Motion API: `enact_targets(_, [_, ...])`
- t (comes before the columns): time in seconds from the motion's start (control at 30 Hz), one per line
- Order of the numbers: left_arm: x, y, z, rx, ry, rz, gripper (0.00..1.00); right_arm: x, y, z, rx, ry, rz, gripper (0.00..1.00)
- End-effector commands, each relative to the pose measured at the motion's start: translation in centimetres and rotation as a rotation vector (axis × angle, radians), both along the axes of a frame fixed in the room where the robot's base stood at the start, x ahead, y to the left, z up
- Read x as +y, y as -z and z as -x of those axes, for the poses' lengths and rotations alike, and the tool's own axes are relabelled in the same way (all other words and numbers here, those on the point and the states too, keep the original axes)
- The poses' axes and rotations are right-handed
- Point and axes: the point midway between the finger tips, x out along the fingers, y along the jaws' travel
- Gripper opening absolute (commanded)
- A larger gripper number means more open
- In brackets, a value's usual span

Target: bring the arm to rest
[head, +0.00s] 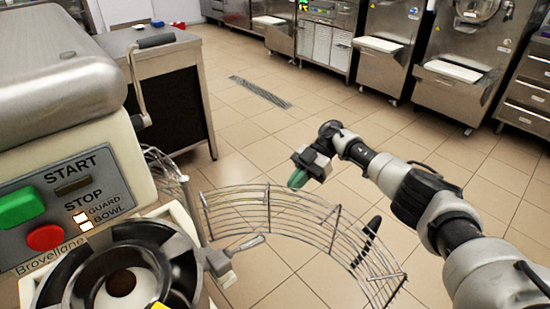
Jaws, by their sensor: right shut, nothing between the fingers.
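My right arm comes in from the lower right and reaches toward the middle of the head view. Its gripper (299,178) points down and to the left, with greenish fingers, shut and empty. In the picture it appears just above the curved wire guard (235,212) of the mixer; I cannot tell how far apart they are. My left gripper is not in view.
The mixer fills the left side, with a green START button (20,207) and a red STOP button (47,237). A steel table (172,58) stands behind it. Steel freezers (465,70) line the back. The tiled floor between is clear, with a drain grate (260,92).

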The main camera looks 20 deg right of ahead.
Motion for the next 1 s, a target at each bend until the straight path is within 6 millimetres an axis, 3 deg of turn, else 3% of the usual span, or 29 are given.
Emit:
enact_targets(0.17, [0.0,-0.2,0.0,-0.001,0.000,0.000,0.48,0.6,0.5,0.0,-0.011,0.016,-0.025,0.00])
enact_targets(0.27, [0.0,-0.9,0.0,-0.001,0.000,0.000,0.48,2.6,2.4,-0.2,-0.051,0.092,-0.120,0.00])
enact_targets(0.43, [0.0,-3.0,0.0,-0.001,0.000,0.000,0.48,7.2,8.9,-0.5,-0.170,0.463,-0.345,0.00])
enact_targets(0.57, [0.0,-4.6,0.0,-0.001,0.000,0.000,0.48,7.7,16.0,0.8,-0.215,0.877,-0.347,0.00])
enact_targets(0.7, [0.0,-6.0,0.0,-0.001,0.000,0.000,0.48,5.7,25.0,6.1,-0.177,1.262,-0.144,0.00])
enact_targets(0.77, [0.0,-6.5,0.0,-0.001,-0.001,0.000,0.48,4.7,28.3,9.1,-0.140,1.373,-0.031,0.00])
enact_targets(0.9, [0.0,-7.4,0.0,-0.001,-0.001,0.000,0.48,2.8,34.7,17.6,-0.026,1.545,0.249,0.00])
enact_targets(1.0, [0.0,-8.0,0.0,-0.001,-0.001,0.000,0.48,1.9,38.2,24.5,0.077,1.609,0.451,0.00])
